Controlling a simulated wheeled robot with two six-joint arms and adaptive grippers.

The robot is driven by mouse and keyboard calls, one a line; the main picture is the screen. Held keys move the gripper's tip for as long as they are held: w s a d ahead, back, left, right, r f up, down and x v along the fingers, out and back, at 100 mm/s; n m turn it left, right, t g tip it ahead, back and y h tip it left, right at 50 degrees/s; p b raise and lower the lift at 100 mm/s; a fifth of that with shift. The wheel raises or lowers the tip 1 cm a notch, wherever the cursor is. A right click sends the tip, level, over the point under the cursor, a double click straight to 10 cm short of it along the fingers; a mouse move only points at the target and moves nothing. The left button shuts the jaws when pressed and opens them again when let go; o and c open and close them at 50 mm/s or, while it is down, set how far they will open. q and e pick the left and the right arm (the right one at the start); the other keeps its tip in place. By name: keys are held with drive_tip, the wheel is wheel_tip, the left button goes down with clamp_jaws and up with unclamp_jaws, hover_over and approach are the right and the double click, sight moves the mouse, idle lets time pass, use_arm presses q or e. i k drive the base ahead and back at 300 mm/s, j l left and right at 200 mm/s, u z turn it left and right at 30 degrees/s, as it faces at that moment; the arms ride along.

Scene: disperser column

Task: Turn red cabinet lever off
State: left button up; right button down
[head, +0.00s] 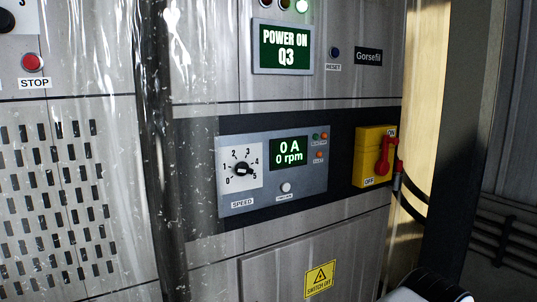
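The red lever (383,158) is on a yellow switch box (366,150) at the right side of the dark cabinet panel. The box has an ON label at its upper right and an OFF label at its lower left. The lever's upper end is close to the ON label. A red part also shows at the box's right edge, by a dark cable. Neither gripper can be made out. A white and black rounded part, which looks like my own arm, shows at the bottom right, below the lever and apart from it.
Left of the box is a control unit (222,200) with a speed dial (241,169) and a display reading 0 A, 0 rpm. A screen (285,48) above reads POWER ON Q3. A clear plastic curtain (110,140) hangs at left. Dark cables (414,207) run right of the box.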

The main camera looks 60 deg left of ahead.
sight(381, 167)
drive_tip(key=u, duration=1.35)
drive_tip(key=i+l, duration=0.2)
drive_tip(key=l, duration=0.2)
drive_tip(key=i+l, duration=0.2)
drive_tip(key=l, duration=0.15)
drive_tip(key=i+l, duration=0.2)
drive_tip(key=l, duration=0.2)
